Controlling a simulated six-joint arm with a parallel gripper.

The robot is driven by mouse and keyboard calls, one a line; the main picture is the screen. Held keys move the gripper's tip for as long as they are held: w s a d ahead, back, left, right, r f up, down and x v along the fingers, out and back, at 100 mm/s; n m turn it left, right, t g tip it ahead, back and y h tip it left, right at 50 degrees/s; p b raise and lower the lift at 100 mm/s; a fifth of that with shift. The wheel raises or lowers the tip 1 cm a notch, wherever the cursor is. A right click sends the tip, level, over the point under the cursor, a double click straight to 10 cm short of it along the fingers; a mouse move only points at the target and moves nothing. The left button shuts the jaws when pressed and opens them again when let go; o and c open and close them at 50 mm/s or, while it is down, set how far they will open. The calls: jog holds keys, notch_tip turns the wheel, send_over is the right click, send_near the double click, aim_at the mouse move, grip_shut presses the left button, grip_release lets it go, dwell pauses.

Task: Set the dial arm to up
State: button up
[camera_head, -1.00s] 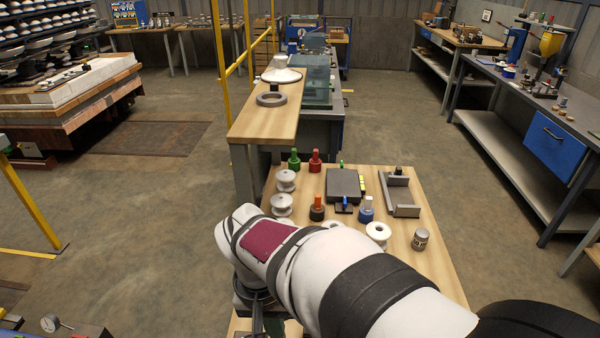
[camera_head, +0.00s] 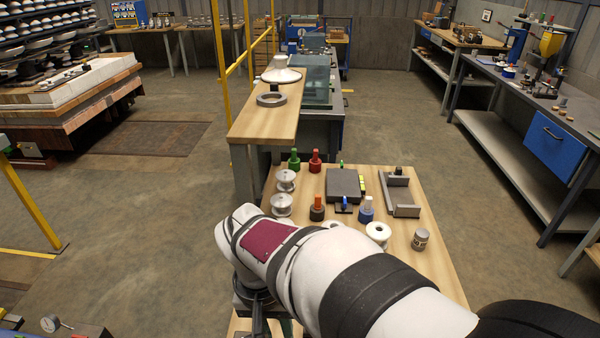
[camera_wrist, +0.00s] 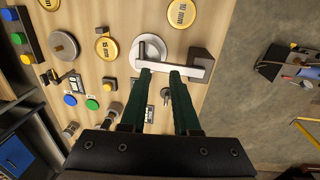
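In the wrist view, a pale round disc (camera_wrist: 151,49) on a wooden surface has a light grey bar (camera_wrist: 194,72) across its lower part, running to the right. This looks like the dial and its arm, though I cannot be sure. A dark block (camera_wrist: 201,59) sits at the bar's right end. My gripper (camera_wrist: 162,74) is open, with two dark green fingers apart and their tips at the bar. They cover part of it, and I cannot tell whether they touch it. In the head view, my arm hides the gripper and dial.
In the head view, white spools (camera_head: 286,181) and a dark box (camera_head: 344,185) stand on the wooden bench.

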jog(key=shift+o, duration=0.8)
